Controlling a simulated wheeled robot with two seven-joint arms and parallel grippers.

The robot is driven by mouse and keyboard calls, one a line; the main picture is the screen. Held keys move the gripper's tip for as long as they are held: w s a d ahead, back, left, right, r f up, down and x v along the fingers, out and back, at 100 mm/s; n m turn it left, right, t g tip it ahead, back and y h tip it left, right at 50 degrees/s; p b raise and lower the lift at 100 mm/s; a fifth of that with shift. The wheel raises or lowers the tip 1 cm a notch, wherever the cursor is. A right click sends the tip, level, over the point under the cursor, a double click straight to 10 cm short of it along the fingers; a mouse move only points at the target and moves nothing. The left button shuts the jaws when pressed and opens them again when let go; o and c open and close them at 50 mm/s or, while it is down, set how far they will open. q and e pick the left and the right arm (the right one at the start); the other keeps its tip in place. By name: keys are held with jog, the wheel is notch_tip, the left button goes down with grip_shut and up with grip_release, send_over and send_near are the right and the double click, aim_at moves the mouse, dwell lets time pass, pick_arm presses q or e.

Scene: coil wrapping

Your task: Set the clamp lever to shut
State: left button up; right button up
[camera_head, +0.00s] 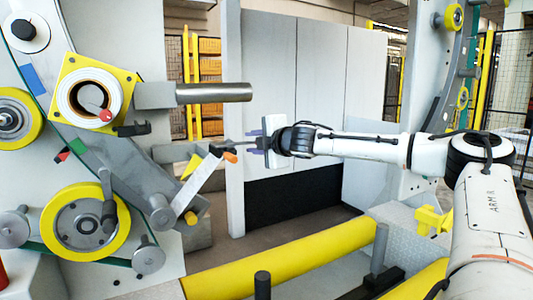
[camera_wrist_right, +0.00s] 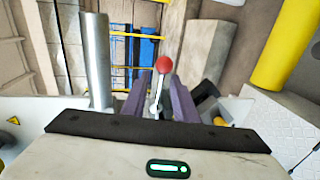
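A lever with a red ball knob (camera_wrist_right: 164,65) and a thin metal stem shows in the right wrist view, lined up between the purple fingers of my right gripper (camera_wrist_right: 161,85). A gap shows beside the stem, so the fingers look open around or behind it; contact cannot be told. In the head view my right gripper (camera_head: 256,142) points left at the machine. A thin rod runs from near its fingers to a black fitting, just above an orange tip (camera_head: 231,157). The red ball is not clear there. My left gripper is not in view.
A metal shaft (camera_head: 214,93) sticks out above the gripper. A slanted grey bar (camera_head: 200,183) lies below left. The machine's left panel carries a yellow square plate (camera_head: 119,80) and a yellow wheel (camera_head: 85,221). Grey cabinets (camera_head: 320,62) stand behind.

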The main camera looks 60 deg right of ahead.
jog(key=b+v, duration=0.1)
jog(key=v, duration=0.7)
jog(key=shift+b, duration=0.3)
jog(key=shift+s, duration=0.1)
jog(key=w+a+f+g+y, duration=0.1)
jog(key=w+a+f+y, duration=0.1)
jog(key=a+f, duration=0.6)
jog(key=w+a+f+y, duration=0.2)
jog(key=w+a+f, duration=0.1)
jog(key=f, duration=0.8)
jog(key=w+a+f+g+y, duration=0.1)
jog(key=w+a+f+y, duration=0.15)
jog(key=a+f, duration=0.55)
jog(key=s+a+f+m+g+y, duration=0.1)
jog(key=s+a+f+y, duration=0.15)
jog(key=a+f, duration=0.6)
jog(key=s+a+f+m+g+y, duration=0.1)
jog(key=s+a+f, duration=0.35)
jog(key=f, duration=0.65)
jog(key=s+a+f+m, duration=0.4)
jog(key=s+a+f, duration=0.3)
jog(key=s+a, duration=0.1)
jog(key=s+a+f+m+g, duration=0.1)
jog(key=s+a+f+m, duration=0.3)
jog(key=s+a+f, duration=0.2)
jog(key=s+a, duration=0.2)
jog(key=s, duration=0.2)
jog(key=shift+s+f+g, duration=0.25)
jog(key=shift+f+g, duration=0.05)
jog(key=shift+f, duration=0.1)
